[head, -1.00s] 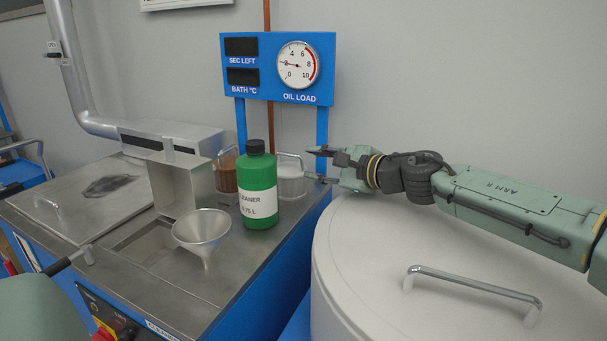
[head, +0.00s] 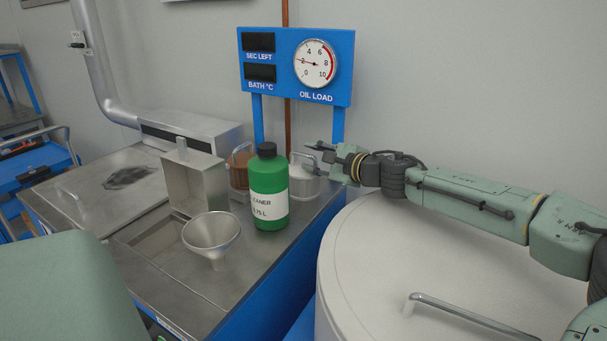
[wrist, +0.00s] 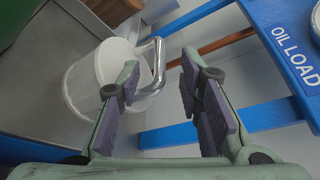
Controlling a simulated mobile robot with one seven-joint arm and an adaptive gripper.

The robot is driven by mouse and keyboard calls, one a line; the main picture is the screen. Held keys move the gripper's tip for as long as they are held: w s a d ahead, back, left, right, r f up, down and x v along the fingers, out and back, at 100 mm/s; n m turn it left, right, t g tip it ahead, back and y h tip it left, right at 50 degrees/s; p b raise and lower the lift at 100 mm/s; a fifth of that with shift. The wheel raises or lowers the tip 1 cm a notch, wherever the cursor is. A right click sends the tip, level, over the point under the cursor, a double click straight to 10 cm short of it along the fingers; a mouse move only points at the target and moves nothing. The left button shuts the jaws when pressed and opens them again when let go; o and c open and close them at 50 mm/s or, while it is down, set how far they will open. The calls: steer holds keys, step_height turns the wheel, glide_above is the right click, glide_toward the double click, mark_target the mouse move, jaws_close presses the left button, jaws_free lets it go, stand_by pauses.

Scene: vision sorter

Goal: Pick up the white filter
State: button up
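The white filter (head: 304,187) is a white basket-like cup with a metal loop handle. It stands on the metal worktop behind and right of the green bottle, which hides part of its left side in the head view. In the wrist view the filter (wrist: 84,88) is at the left, and its bent handle (wrist: 158,62) shows in the gap between my fingers, close to the left finger. My gripper (head: 317,160) is open and empty at the filter's upper right; it also shows in the wrist view (wrist: 160,80). I cannot tell whether a finger touches the handle.
A green cleaner bottle (head: 267,190) stands just left of the filter, with a brown filter (head: 239,172) behind it. A metal funnel (head: 211,234) is nearer. A blue gauge panel (head: 296,67) on posts rises behind. A large white lidded drum (head: 420,250) is at right.

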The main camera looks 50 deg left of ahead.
steer(key=x, duration=0.2)
steer(key=shift+a+p, duration=0.25)
steer(key=shift+p, duration=0.1)
steer(key=shift+a+f, duration=0.1)
steer(key=shift+a, duration=0.05)
steer(key=shift+c, duration=0.4)
jaws_close()
